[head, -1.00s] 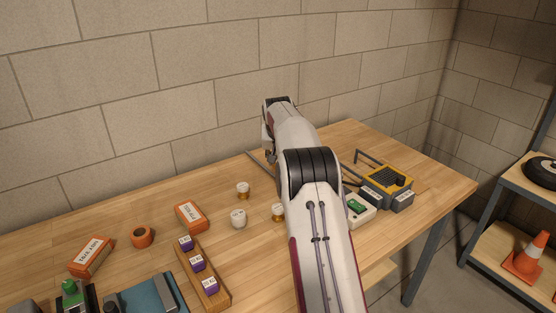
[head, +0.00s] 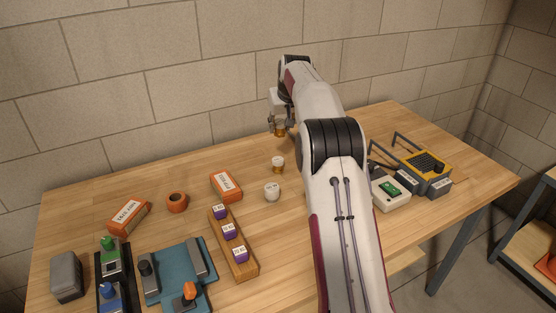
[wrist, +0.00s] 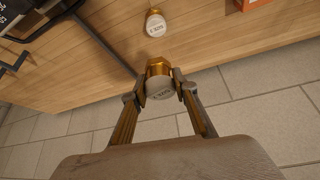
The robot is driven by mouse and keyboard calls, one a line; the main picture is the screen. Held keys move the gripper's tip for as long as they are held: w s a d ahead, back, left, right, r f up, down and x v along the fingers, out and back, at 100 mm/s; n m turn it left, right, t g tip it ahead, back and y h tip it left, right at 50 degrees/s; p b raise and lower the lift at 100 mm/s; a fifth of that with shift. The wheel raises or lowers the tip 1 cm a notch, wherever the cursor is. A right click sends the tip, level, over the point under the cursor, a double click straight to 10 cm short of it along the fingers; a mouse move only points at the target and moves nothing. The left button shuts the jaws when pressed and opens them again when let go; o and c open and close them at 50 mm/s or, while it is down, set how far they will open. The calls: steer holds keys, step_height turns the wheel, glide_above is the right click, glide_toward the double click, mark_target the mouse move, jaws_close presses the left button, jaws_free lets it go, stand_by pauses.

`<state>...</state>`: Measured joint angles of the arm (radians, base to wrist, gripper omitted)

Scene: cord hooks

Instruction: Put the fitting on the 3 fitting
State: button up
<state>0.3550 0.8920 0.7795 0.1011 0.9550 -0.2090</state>
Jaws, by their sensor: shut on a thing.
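My gripper (wrist: 161,88) is shut on a brass fitting with a pale, round labelled cap (wrist: 160,97). The held fitting also shows in the head view (head: 280,129), above the back of the table near the wall. A similar brass fitting with a white cap (head: 278,165) stands on the table in front of it. A white-capped piece (head: 272,191) stands just nearer. One such fitting also shows in the wrist view (wrist: 155,22), apart from the held one. The cap labels are too small to read surely. My arm hides part of the table to the right.
A wooden strip (head: 246,270) with purple labelled blocks and orange boxes (head: 226,186) lie left of the fittings. A blue fixture (head: 180,275) is at front left. A white device (head: 390,192) and yellow-grey unit (head: 428,170) stand right of my arm.

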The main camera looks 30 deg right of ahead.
steer(key=shift+w+a+r, duration=0.1)
steer(key=shift+a+r, duration=0.1)
steer(key=shift+a, duration=0.2)
steer(key=shift+f, duration=0.1)
glide_above(278, 159)
steer(key=shift+f, duration=3.05)
steer(key=shift+f, duration=1.85)
steer(key=shift+f, duration=0.1)
steer(key=o, duration=1.3)
